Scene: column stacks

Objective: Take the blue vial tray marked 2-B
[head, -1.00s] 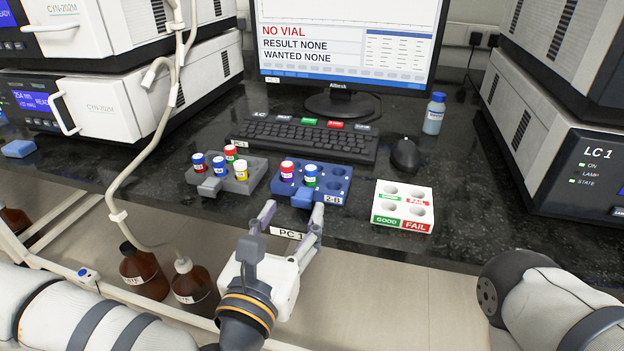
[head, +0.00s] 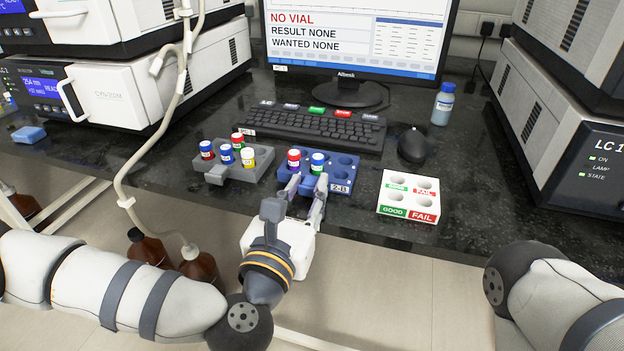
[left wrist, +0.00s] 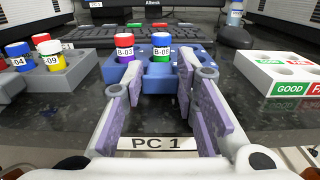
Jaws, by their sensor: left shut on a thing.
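The blue vial tray (head: 345,171) marked 2-B stands on the dark bench in front of the keyboard. It holds a red-capped vial (head: 293,160) and a blue-capped vial (head: 317,163); its right-hand wells look empty. My left gripper (head: 305,184) is at the tray's front edge, its fingers on either side of the tray's front handle and shut on it. The handle is mostly hidden. My right gripper is out of view.
A grey tray (head: 218,173) with several vials stands close on the left. A white GOOD/FAIL rack (head: 408,196) stands to the right. Behind are the keyboard (head: 318,130), mouse (head: 412,145) and monitor. A hose hangs at left. Bare bench lies between tray and white rack.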

